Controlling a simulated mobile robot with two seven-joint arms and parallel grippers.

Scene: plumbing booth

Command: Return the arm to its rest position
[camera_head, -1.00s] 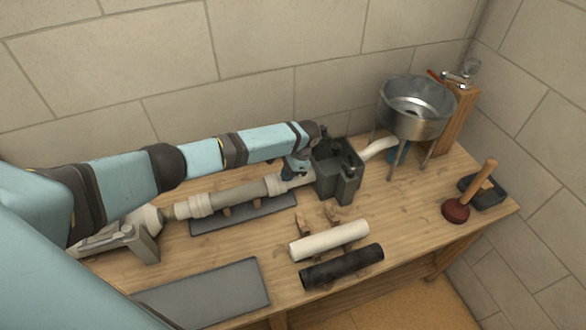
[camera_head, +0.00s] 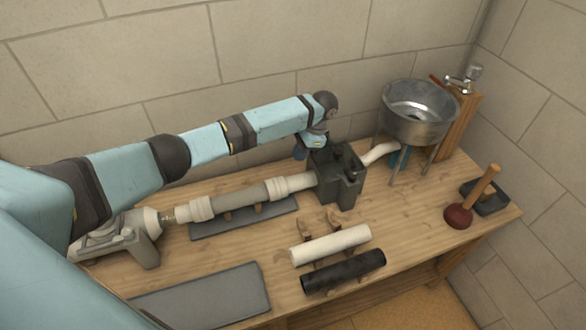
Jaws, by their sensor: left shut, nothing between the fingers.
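My left arm reaches in from the left over the bench. Its dark grey left gripper (camera_head: 345,190) is at the middle of the bench, shut and empty. In this view it overlaps the right end of a beige pipe assembly (camera_head: 240,200), so that end is hidden. I cannot tell whether it touches the pipe. My right gripper does not show.
A steel basin (camera_head: 418,112) on legs stands back right, near a tap (camera_head: 462,84). A plunger (camera_head: 472,198) stands at right. A white pipe (camera_head: 331,245) and a black pipe (camera_head: 343,271) rest in front. A grey mat (camera_head: 205,296) lies front left.

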